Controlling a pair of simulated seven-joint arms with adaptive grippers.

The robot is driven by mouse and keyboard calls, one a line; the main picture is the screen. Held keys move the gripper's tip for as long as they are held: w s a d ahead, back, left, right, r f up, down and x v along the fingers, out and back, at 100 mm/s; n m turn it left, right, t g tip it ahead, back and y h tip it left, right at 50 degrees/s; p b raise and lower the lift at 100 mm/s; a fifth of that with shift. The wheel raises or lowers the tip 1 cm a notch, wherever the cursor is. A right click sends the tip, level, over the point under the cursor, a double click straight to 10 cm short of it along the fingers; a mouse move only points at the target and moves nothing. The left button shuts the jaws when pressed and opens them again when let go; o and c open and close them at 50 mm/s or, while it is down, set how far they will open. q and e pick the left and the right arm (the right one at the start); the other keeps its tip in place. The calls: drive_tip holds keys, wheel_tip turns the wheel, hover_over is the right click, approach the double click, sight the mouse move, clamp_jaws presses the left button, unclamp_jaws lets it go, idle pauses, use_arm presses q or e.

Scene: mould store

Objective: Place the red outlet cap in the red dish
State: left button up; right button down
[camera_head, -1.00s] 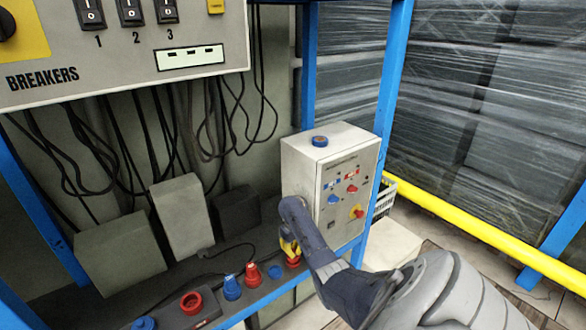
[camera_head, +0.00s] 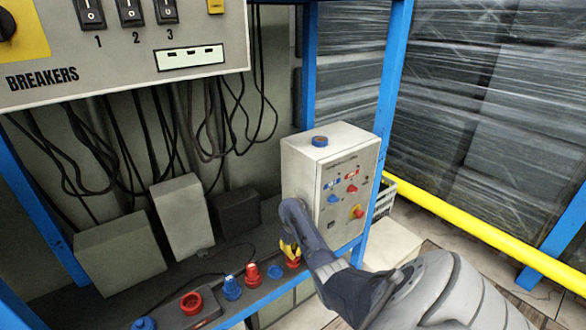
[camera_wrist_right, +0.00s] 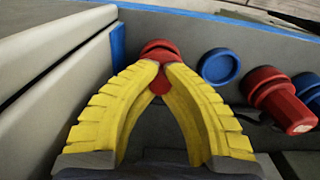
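My right gripper (camera_head: 291,252) reaches down at the front of the blue-edged shelf. In the right wrist view, its yellow fingers close together at the tips (camera_wrist_right: 161,67) on a red piece, which appears to be the red outlet cap (camera_wrist_right: 160,83). The fingers hide much of it. The red dish (camera_head: 294,264) is right at the fingertips, and its rim shows beyond them in the wrist view (camera_wrist_right: 160,46). I cannot tell whether the cap touches the dish. My left gripper is not in view.
A blue dish (camera_head: 276,271) sits beside the red one. Red (camera_head: 252,275) and blue (camera_head: 232,287) plugs stand left of it, then a grey box with a red outlet (camera_head: 191,303). A control box (camera_head: 315,180) stands close behind my gripper.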

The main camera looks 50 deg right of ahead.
drive_tip(key=shift+f, duration=0.25)
idle(0.7)
drive_tip(key=c, duration=1)
unclamp_jaws()
drive_tip(key=shift+r, duration=3.7)
